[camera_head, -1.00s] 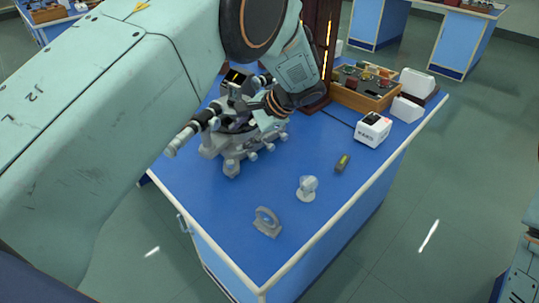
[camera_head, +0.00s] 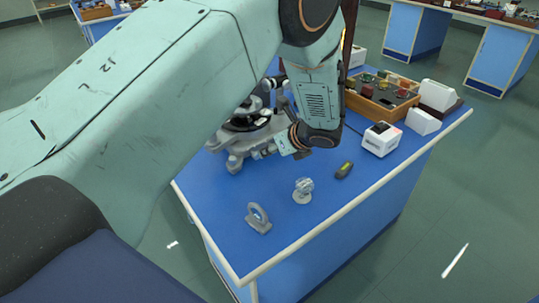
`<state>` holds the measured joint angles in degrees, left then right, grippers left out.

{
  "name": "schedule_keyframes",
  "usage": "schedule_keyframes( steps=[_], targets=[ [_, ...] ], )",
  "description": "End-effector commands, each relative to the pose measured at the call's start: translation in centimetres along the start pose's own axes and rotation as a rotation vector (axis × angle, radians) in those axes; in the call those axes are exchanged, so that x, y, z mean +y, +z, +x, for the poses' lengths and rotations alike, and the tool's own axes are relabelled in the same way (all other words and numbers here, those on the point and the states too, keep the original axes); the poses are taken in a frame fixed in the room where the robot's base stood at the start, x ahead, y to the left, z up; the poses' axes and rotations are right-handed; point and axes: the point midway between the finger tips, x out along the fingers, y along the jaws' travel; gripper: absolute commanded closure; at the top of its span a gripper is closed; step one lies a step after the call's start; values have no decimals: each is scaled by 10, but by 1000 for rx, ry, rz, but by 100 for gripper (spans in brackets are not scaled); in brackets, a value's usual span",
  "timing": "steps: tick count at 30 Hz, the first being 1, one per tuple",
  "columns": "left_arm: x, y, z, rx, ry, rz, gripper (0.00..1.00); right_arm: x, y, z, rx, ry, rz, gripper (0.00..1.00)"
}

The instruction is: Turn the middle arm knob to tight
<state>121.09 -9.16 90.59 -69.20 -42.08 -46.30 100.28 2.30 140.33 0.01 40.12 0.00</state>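The spectrometer (camera_head: 233,143), a grey and black instrument with a footed base, stands on the blue bench (camera_head: 235,195). My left arm comes in from the left and covers much of it. Small pale knobs (camera_head: 257,154) show low on its near side; I cannot tell which is the middle arm knob or how it is turned. My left gripper (camera_head: 286,145) is at the spectrometer's right side, close to it. Its fingers are mostly hidden by the wrist and too small to read, and I cannot tell whether it touches anything. My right gripper is not in view.
A ring-shaped stand (camera_head: 258,218), a small round-headed stand (camera_head: 303,190) and a dark small device (camera_head: 344,170) stand on the bench's near part. A white box (camera_head: 381,139) and a wooden tray (camera_head: 362,105) of parts are at right. Bare bench lies between them.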

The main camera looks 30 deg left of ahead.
Motion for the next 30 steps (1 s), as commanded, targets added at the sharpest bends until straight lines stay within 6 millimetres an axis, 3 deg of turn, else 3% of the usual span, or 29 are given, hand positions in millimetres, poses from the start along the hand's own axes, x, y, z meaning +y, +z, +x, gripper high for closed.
schedule_keyframes(
  steps=[6, 12, 25, 30],
  targets=[
    [4, 0, 38, 3, 6, -5, 55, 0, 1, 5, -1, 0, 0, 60],
    [3, 0, 62, 1, 3, -5, 55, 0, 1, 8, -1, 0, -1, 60],
    [-1, -2, 69, -1, 1, -3, 55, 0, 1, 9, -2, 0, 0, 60],
    [-1, -2, 69, 0, 1, -3, 70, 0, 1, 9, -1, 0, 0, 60]
  ],
)
